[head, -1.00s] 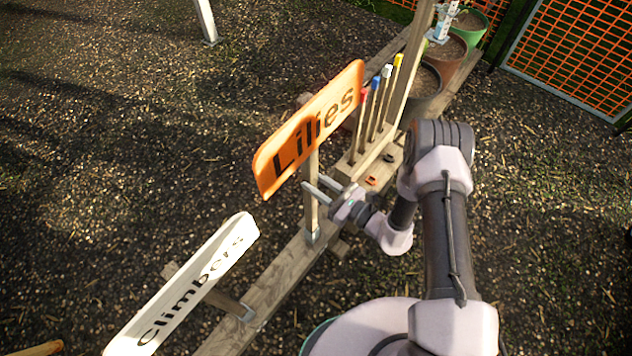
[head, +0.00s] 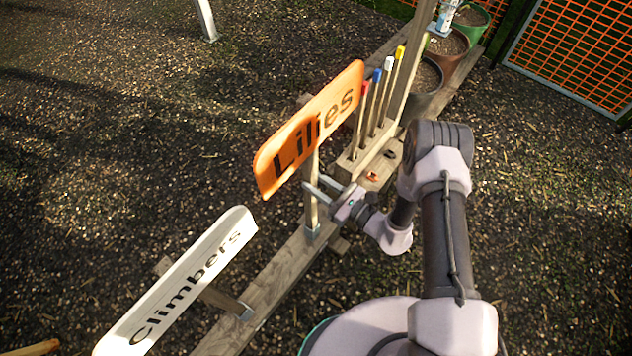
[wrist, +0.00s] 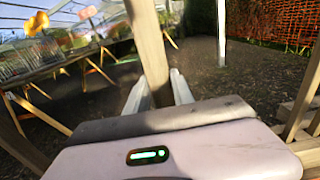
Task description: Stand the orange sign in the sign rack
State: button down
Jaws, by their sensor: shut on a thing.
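The orange sign (head: 312,125), lettered "Lilies", stands about upright on a wooden post (head: 311,205). My gripper (head: 318,190) is shut on this post below the board; in the wrist view the post (wrist: 148,50) rises between the two fingers (wrist: 158,92). The post's foot is at a small metal socket (head: 312,235) on the long wooden beam of the sign rack (head: 272,275). I cannot tell how deep it sits. A white sign (head: 185,285), lettered "Climbers", leans to the left, its post at another metal socket (head: 243,313).
Several stakes with coloured tips (head: 385,75) stand in a wooden block (head: 352,168) just beyond the gripper. Behind them are a tall wooden upright (head: 412,70) and plant pots (head: 448,45). Orange mesh fencing (head: 580,50) is at the back right. The ground to the left is open.

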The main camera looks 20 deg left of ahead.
jog(key=shift+f+b, duration=1.25)
jog(key=shift+f, duration=0.25)
notch_tip(320, 180, down, 3)
jog(key=b, duration=0.2)
jog(key=shift+b, duration=0.3)
jog(key=shift+f, duration=0.15)
jog(key=shift+f, duration=0.4)
jog(key=c, duration=1)
grip_release()
